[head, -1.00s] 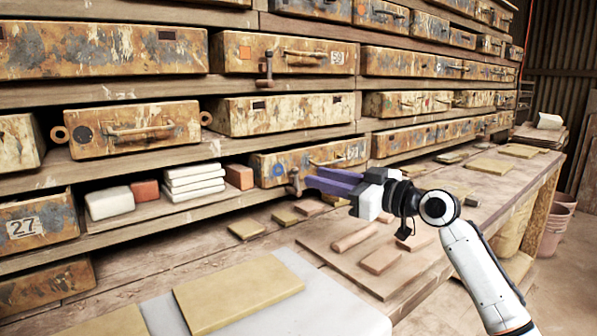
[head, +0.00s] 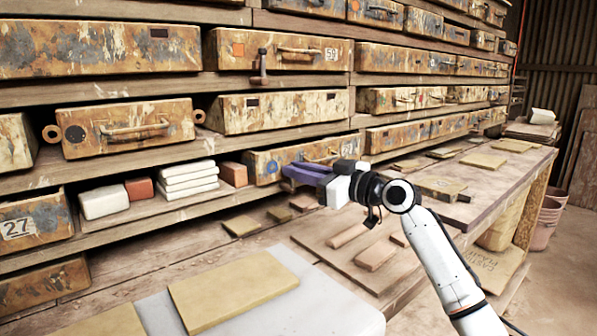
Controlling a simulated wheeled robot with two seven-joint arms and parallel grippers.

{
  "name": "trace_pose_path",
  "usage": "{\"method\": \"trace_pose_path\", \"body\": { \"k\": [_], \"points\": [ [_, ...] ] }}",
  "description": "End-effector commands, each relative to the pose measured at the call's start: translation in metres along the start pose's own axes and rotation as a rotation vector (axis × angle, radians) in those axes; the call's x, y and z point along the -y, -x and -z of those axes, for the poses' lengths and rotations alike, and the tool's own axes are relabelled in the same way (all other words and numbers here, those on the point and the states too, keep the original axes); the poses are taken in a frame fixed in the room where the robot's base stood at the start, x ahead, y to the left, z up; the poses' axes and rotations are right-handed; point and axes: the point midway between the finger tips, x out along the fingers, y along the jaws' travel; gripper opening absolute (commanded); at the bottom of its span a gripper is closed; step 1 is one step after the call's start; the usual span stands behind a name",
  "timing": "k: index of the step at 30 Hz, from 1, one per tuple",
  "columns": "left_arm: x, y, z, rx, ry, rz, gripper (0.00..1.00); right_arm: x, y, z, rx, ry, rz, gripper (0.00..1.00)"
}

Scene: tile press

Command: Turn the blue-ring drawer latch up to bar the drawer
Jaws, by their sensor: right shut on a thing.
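The blue-ring drawer (head: 262,169) is a rusty cream drawer in the lower row, with a blue ring mark (head: 273,167) on its front and a bar handle to the right. My right gripper (head: 287,173) has purple fingers and reaches in from the right, its tips at the drawer front just right of the ring. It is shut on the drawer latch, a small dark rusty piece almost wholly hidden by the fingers. I cannot tell which way the latch points. The drawer looks closed. My left gripper is not in view.
A similar latch (head: 262,66) stands at the orange-marked drawer above. White blocks (head: 188,180) and reddish blocks (head: 233,174) lie on the shelf to the left. The bench below holds a yellowish tile (head: 232,290) on a pale slab and a board with several clay pieces (head: 375,257).

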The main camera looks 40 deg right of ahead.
Motion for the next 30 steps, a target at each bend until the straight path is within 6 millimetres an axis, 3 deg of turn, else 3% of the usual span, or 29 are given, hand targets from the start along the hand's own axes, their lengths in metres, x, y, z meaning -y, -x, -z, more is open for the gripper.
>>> {"method": "trace_pose_path", "body": {
  "k": [6, 13, 14, 16, 25, 30],
  "points": [
    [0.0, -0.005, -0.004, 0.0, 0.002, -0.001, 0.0, -0.009, 0.002, -0.003, -0.031, -0.156, -0.006, 0.0],
    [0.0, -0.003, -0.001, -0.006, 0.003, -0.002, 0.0, -0.01, 0.002, -0.002, -0.032, -0.162, -0.006, 0.0],
    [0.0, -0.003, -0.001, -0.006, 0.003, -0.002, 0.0, -0.01, 0.002, -0.002, -0.032, -0.161, -0.006, 0.15],
    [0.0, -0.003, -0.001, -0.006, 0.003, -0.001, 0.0, -0.01, 0.002, -0.002, -0.032, -0.161, -0.006, 0.26],
    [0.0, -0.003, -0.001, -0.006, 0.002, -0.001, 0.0, -0.009, 0.003, -0.002, -0.031, -0.16, -0.006, 0.26],
    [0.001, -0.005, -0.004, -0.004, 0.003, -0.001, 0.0, -0.009, 0.02, -0.005, -0.03, -0.158, -0.007, 0.26]
  ]
}}
